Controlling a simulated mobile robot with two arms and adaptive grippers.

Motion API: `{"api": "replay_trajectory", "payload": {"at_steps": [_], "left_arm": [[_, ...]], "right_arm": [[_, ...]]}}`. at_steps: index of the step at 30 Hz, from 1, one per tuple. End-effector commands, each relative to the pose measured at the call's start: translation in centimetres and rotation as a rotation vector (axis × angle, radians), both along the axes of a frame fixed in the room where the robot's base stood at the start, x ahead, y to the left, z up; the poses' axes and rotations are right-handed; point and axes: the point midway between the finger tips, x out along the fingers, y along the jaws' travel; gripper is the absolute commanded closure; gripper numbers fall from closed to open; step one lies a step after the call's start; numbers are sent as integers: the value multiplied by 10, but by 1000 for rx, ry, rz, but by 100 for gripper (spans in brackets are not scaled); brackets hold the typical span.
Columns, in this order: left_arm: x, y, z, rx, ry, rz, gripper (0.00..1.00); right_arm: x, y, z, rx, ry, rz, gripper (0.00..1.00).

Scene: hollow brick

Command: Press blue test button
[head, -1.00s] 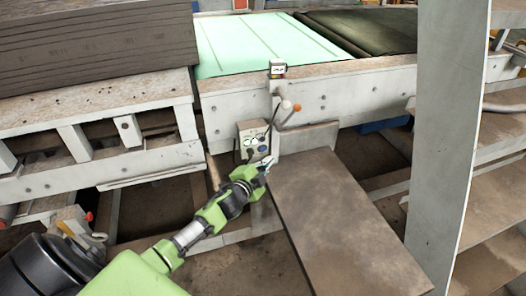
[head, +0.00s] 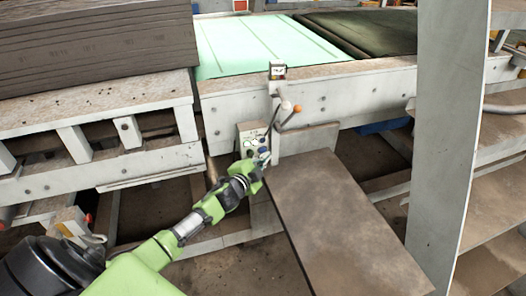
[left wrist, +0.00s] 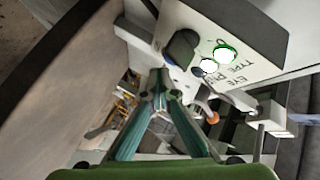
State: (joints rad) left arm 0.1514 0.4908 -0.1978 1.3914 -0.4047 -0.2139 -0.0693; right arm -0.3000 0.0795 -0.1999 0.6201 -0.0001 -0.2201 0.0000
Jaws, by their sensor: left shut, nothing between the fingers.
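A pale control box (head: 248,133) is fixed to the front of the conveyor frame. The blue button (head: 263,152) is low on its face, just above my left fingertips. In the left wrist view a dark, bluish protruding button (left wrist: 182,46) stands close to the fingertips, beside two white round buttons, one with a green ring. My left gripper (head: 264,163) is shut and empty, pointing at the lower part of the box. Its fingertips (left wrist: 159,78) are close together; I cannot tell whether they touch the button. My right gripper is not in view.
A lever with an orange knob (head: 297,109) rises beside the box. Stacked dark boards (head: 95,40) lie at the upper left. A grey upright panel (head: 445,130) stands at the right.

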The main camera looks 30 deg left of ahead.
Motion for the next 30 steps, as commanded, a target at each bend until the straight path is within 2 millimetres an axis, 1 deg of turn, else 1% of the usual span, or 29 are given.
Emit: {"api": "replay_trajectory", "payload": {"at_steps": [22, 30], "left_arm": [[0, 0, 0, 0, 0, 0, 100], [5, 6, 1, 0, -1, -1, 100]], "right_arm": [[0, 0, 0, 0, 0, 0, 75], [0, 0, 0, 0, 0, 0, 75]]}}
